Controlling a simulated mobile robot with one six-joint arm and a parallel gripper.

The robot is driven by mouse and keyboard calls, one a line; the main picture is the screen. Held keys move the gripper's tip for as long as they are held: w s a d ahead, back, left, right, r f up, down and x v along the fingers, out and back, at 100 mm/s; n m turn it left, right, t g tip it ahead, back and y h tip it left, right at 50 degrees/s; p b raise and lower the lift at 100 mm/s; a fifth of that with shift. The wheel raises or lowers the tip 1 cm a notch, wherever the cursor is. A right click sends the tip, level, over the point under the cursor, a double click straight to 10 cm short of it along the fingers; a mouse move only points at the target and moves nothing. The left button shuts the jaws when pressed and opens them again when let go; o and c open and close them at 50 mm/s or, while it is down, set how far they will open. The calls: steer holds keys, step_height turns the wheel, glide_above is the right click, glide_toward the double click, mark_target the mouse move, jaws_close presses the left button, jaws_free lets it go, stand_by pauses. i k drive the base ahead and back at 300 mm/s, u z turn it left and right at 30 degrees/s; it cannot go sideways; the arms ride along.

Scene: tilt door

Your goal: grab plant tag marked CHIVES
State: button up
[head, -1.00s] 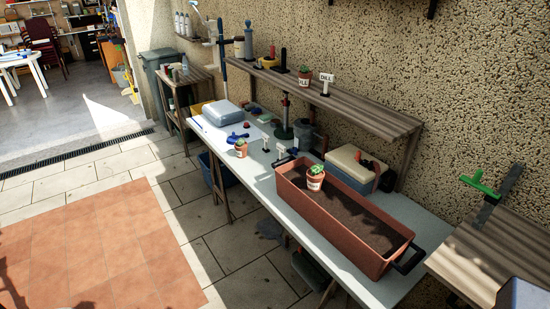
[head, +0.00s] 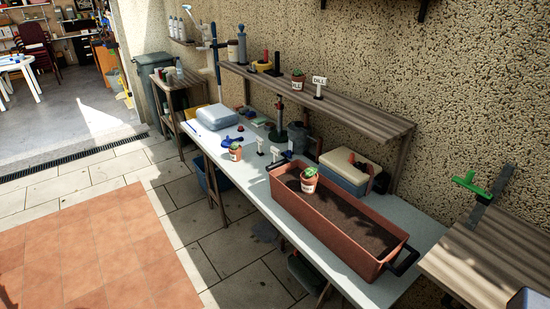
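Two small white plant tags stand on the white-topped bench (head: 398,208) behind the planter's far end: one left tag (head: 260,143) and one right tag (head: 276,153). Their lettering is too small to read, so I cannot tell which is CHIVES. Another white tag (head: 319,80) on the upper shelf reads DILL. My gripper is not in view.
A long terracotta planter (head: 335,235) of soil fills the bench's near half, with a small potted plant (head: 309,182) in it. Another pot (head: 235,152) stands near the bench's front edge. A wooden shelf (head: 345,108) overhangs the back. Paved floor (head: 205,240) in front is open.

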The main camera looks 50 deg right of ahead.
mark_target(277, 152)
steer(key=z, duration=0.05)
steer(key=i, duration=0.9)
steer(key=u, duration=0.05)
